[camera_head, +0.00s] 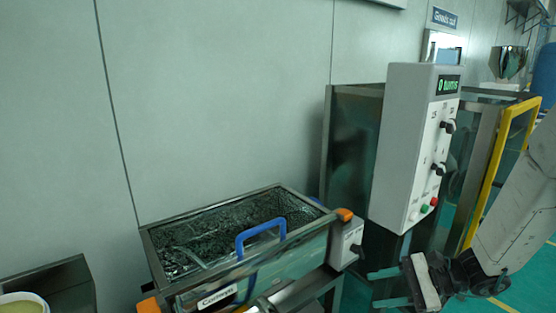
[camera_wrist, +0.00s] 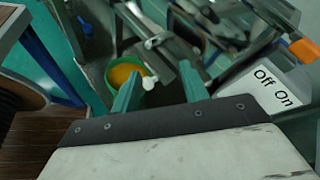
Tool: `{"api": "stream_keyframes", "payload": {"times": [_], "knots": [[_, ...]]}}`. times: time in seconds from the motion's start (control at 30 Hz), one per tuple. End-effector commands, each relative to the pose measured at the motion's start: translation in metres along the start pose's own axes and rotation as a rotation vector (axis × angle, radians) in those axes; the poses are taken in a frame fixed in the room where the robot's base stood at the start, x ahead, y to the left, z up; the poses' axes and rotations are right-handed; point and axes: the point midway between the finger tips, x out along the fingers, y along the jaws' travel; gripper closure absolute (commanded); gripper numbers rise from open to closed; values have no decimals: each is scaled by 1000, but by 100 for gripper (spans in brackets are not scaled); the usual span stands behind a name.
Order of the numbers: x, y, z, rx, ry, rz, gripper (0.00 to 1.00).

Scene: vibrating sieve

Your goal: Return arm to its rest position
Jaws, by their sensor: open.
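My gripper (camera_head: 374,288) is at the lower right of the head view, pointing left, in front of and below the white control box (camera_head: 400,150). Its two teal fingers are apart with nothing seen between them. In the wrist view my gripper (camera_wrist: 158,82) also shows spread fingers. The vibrating sieve tray (camera_head: 165,222) is left of the gripper, with a blue handle (camera_head: 262,232) and dark, glossy contents. The gripper appears apart from the sieve and the control box. My forearm runs up to the right edge of the head view.
The control box carries a lit display (camera_head: 448,85), knobs and red and green buttons. A yellow frame (camera_head: 492,180) stands close to my arm. The wrist view shows a white Off/On box (camera_wrist: 268,92) and a green container with orange contents (camera_wrist: 122,74) beyond the fingers.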

Motion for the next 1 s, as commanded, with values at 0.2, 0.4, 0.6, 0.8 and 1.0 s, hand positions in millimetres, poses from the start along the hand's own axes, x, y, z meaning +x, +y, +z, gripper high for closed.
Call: {"api": "stream_keyframes", "payload": {"times": [0.2, 0.4, 0.6, 0.8, 1.0], "knots": [[-18, 46, 74, -266, 42, 397, 56], [-51, 81, 116, -513, 161, 718, 56], [-91, 100, 147, -756, 331, 966, 56], [-124, 105, 177, -985, 512, 1109, 56], [-130, 105, 203, -1126, 600, 1104, 56]]}}
